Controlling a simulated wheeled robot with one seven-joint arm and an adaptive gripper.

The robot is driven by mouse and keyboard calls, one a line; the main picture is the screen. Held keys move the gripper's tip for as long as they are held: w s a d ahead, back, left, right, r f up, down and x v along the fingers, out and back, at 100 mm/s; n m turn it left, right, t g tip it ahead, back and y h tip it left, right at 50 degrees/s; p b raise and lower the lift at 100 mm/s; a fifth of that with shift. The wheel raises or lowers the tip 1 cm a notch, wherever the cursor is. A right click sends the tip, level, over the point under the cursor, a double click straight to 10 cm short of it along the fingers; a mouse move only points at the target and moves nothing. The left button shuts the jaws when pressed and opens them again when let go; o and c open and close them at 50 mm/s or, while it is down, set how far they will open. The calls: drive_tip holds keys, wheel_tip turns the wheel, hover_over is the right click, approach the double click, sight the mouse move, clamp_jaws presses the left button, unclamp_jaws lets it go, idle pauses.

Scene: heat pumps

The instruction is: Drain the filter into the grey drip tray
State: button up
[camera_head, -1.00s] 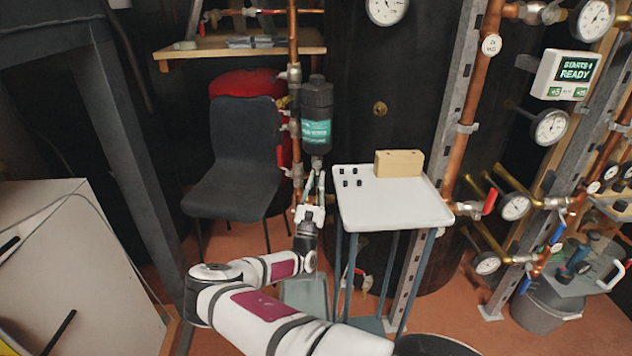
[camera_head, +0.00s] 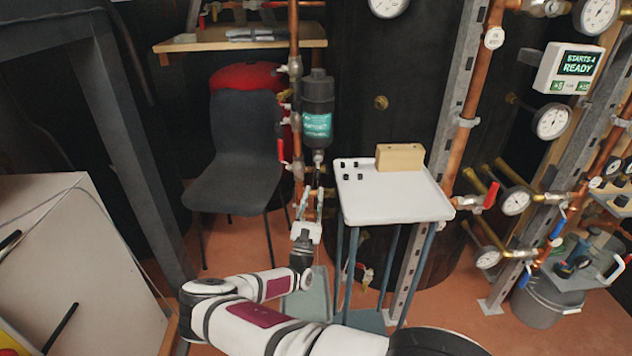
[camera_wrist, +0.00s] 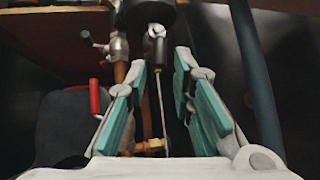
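The filter (camera_head: 317,112) is a dark upright canister with a teal label, fixed to the copper pipework. A small metal drain fitting (camera_head: 318,157) hangs from its bottom. My gripper (camera_head: 311,194) points up below this fitting, apart from it. In the wrist view my gripper (camera_wrist: 168,68) is open, with nothing held between its teal pads. The fitting (camera_wrist: 157,47) shows beyond the fingertips, and a thin pale line runs down from it; I cannot tell whether it is liquid or a rod. A grey tray-like object (camera_head: 308,294) lies low beneath my gripper, partly hidden by my arm.
A small stand with a pale top (camera_head: 395,205) is close right of my gripper, bearing a wooden block (camera_head: 400,157) and several small black pieces. A dark chair (camera_head: 238,150) stands left. A red-handled valve (camera_head: 282,150) is beside the filter.

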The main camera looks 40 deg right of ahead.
drive_tip(key=shift+v, duration=2.75)
